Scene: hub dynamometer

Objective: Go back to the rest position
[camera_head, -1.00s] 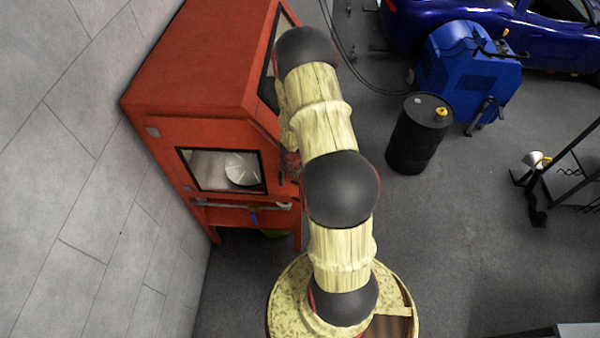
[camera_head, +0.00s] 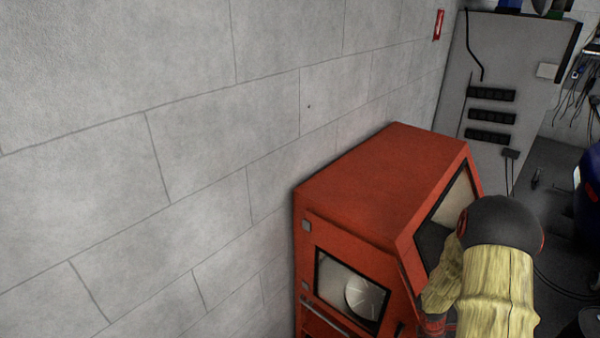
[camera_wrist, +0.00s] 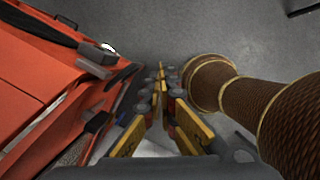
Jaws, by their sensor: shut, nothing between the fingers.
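My gripper (camera_wrist: 161,82) shows in the wrist view with its yellow and black fingers together and nothing between them. It is beside the red cabinet (camera_wrist: 35,85), which fills the left of that view, and looks apart from it. In the head view the red cabinet (camera_head: 385,185) stands against the wall at lower right. My arm (camera_head: 497,285) is in front of its right side, and the gripper's fingertips cannot be made out there.
The red cabinet has a front window (camera_head: 350,290) with a pale disc behind it. A grey block wall (camera_head: 150,120) fills the left. A tall grey cabinet (camera_head: 505,80) stands behind. Grey floor (camera_wrist: 190,30) is open ahead in the wrist view.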

